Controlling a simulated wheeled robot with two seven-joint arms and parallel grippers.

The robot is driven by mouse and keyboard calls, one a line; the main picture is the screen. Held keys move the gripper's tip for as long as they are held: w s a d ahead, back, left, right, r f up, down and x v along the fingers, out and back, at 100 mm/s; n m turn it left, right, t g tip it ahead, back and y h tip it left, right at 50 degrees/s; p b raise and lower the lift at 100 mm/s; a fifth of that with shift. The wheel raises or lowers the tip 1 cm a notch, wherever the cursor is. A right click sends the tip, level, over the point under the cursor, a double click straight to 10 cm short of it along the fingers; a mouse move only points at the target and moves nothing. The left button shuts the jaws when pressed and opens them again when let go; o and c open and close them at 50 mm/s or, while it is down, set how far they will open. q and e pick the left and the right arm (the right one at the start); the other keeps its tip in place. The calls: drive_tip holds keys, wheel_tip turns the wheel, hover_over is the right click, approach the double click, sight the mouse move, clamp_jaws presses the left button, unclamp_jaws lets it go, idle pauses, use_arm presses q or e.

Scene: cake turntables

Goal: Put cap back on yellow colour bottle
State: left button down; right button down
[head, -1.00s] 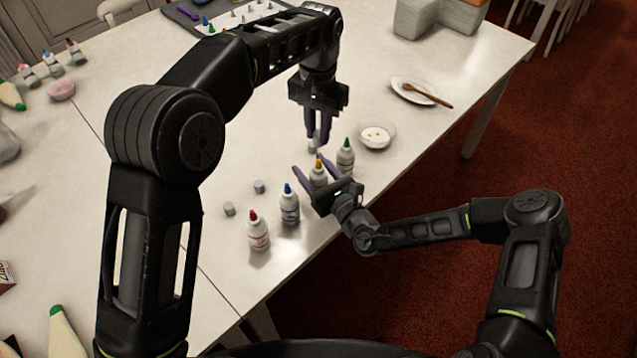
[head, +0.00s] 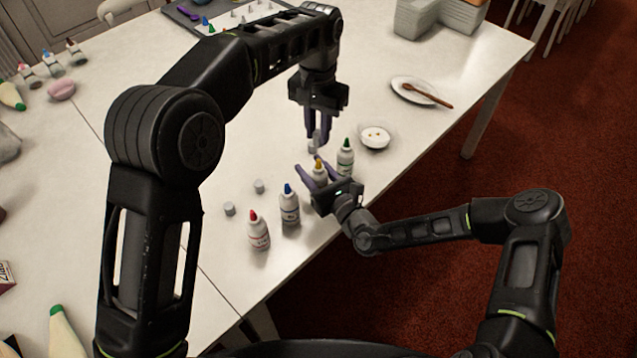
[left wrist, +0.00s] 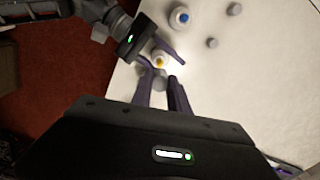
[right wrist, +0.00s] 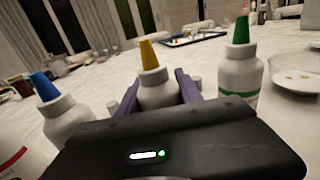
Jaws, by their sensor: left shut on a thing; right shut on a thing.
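The yellow colour bottle (head: 319,170), white with a yellow nozzle, stands near the table's front edge. My right gripper (head: 318,172) is shut on it; in the right wrist view the yellow bottle (right wrist: 156,88) is upright between the purple fingers. My left gripper (head: 318,138) points down, just beyond the bottle. It is shut on a small grey cap (head: 313,147), which also shows at its fingertips in the left wrist view (left wrist: 160,78). The cap is beside the yellow nozzle (left wrist: 159,62) in that view, apart from the bottle in the head view. The cap is partly hidden by the fingers.
The green bottle (head: 345,158) stands close on the right; blue (head: 290,206) and red (head: 258,231) bottles stand on the left. Two loose grey caps (head: 259,186) (head: 229,209) lie behind them. A small bowl (head: 375,137) and a plate with a spoon (head: 412,91) are farther right.

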use_arm(q)
hover_over(318, 161)
drive_tip(key=shift+f, duration=2.45)
drive_tip(key=shift+f, duration=0.1)
drive_tip(key=shift+f, duration=0.85)
drive_tip(key=shift+f, duration=0.55)
